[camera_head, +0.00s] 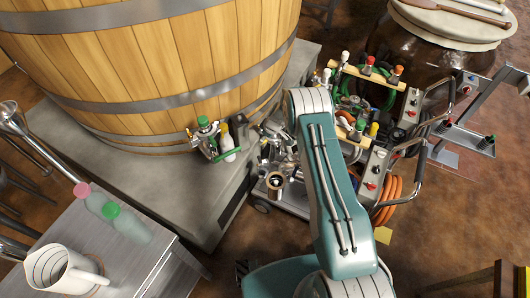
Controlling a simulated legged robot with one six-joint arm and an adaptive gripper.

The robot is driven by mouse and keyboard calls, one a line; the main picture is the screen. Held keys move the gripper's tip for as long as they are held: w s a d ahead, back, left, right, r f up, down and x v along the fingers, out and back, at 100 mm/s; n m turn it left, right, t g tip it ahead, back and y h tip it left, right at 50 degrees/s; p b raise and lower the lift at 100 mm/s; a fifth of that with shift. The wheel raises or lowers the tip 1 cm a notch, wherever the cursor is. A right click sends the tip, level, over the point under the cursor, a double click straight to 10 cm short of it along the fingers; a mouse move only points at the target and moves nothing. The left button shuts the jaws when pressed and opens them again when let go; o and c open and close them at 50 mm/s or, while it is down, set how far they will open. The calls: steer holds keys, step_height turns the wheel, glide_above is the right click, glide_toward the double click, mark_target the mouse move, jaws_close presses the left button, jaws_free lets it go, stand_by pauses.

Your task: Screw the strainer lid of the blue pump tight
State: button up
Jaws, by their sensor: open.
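My teal and white arm reaches up the middle of the view and covers part of a wheeled pump cart (290,200). My gripper cannot be made out; the arm and the crowded metal parts hide that area. A steel, round-mouthed fitting (275,182) shows on the cart just left of my arm. I cannot tell whether it belongs to the strainer. No blue pump body and no strainer lid can be picked out.
A large wooden vat (150,60) stands on a grey plinth (195,205) at left. Control boxes (371,172), orange hoses (386,200) and metal handles crowd my arm's right. A grey table (135,262) holds a white jug (62,270). Brown floor at lower right is mostly clear.

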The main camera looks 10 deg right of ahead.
glide_above(260, 159)
steer(key=s+d, duration=0.1)
steer(key=d, duration=0.1)
step_height(260, 159, down, 8)
steer(key=shift+n, duration=0.3)
steer(key=shift+x, duration=3.9)
steer(key=shift+s, duration=0.1)
jaws_close()
